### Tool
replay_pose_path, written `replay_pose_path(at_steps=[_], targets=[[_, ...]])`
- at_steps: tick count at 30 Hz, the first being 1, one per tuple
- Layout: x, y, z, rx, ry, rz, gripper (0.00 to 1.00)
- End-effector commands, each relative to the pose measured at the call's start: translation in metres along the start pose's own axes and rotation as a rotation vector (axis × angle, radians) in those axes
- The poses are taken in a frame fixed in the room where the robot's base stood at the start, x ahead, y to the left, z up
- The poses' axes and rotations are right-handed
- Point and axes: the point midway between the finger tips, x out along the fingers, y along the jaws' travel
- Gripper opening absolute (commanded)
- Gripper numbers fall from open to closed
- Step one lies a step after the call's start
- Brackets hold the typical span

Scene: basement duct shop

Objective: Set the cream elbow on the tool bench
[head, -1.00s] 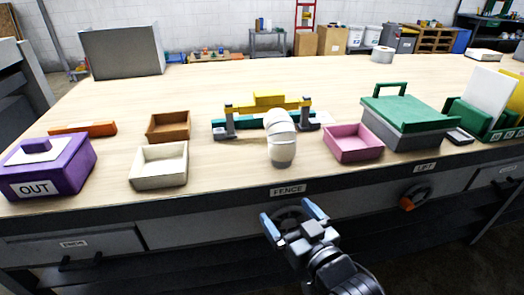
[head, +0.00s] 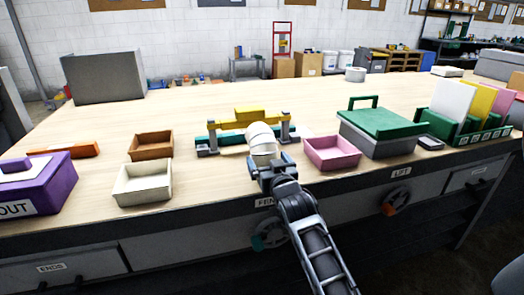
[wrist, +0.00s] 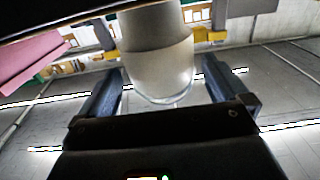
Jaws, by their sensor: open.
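The cream elbow (head: 262,138), a pale segmented duct bend, stands at the front of the large wooden-topped bench (head: 90,230), just before a teal and yellow fixture. My gripper (head: 270,164) is at the bench's front edge, on the near side of the elbow, and hides its lower part in the head view. In the wrist view the elbow (wrist: 157,60) appears between the two spread fingers (wrist: 160,97), with space on both sides. The gripper is open. I cannot tell whether a finger touches the elbow, nor which bench is the tool bench.
A cream tray (head: 143,187) and brown tray (head: 150,146) lie left of the elbow; a pink tray (head: 332,155) and green-lidded box (head: 380,130) lie right. The teal and yellow fixture (head: 240,135) is close behind it. A low table with small coloured items (head: 195,85) stands far back.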

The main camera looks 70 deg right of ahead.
Motion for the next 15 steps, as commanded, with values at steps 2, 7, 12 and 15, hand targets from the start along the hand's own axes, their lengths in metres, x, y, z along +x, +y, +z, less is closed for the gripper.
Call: replay_pose_path(at_steps=[2,7,12,15], targets=[[0.014,0.001,-0.001,-0.001,0.003,0.002,1.0],[0.034,0.0,0.0,0.0,0.001,0.0,1.0],[0.039,0.0,0.001,-0.001,0.001,0.0,1.0],[0.038,-0.001,0.001,-0.001,0.001,0.0,1.0]])
